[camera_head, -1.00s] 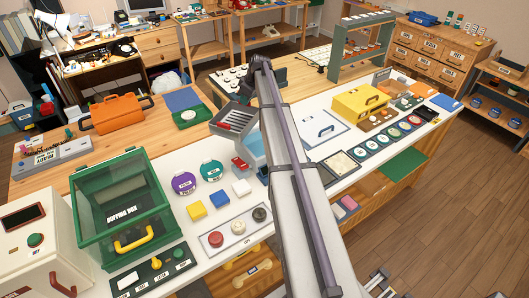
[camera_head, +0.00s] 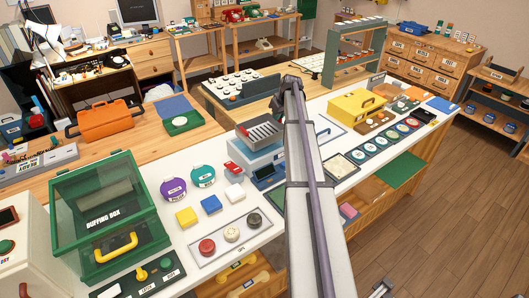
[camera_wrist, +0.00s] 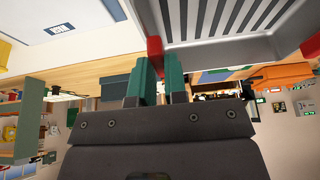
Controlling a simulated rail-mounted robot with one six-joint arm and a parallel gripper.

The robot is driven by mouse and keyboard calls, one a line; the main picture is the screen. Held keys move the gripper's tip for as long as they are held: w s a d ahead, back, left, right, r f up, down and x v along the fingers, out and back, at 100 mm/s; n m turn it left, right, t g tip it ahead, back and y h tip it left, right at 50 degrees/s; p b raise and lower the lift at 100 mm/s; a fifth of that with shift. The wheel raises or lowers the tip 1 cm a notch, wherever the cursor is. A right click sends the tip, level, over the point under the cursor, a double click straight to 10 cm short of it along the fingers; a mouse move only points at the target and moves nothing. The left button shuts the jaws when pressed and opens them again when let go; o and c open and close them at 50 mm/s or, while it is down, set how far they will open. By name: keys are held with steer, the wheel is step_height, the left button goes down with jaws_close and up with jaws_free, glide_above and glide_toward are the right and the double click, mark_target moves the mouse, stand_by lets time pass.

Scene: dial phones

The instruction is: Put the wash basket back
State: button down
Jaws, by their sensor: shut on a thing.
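The wash basket is a grey tray with dark slots (camera_head: 263,131); in the wrist view its slotted floor (camera_wrist: 225,22) fills the top right. My gripper (camera_wrist: 158,68) has teal fingers, closed on the basket's red handle (camera_wrist: 154,47). In the head view the basket is over a light-blue unit (camera_head: 262,160) with a dark screen on the white counter. It looks roughly level. I cannot tell whether it touches the unit. My arm hides the gripper and the basket's right end in the head view.
Left of the unit are a red item (camera_head: 233,168), a teal round button (camera_head: 203,176) and a purple one (camera_head: 173,190). A green buffing box (camera_head: 108,205) stands at the left.

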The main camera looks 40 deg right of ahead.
mark_target(279, 130)
step_height(279, 130, down, 10)
steer(key=b, duration=0.9)
steer(key=shift+f, duration=0.15)
steer(key=shift+r, duration=0.3)
steer(key=shift+f, duration=0.1)
steer(key=c, duration=1.4)
jaws_free()
steer(key=shift+r+p, duration=0.4)
steer(key=p+v, duration=1)
steer(key=v, duration=0.1)
steer(key=shift+s+r+p, duration=0.15)
steer(key=shift+r+p, duration=0.25)
steer(key=shift+f, duration=0.2)
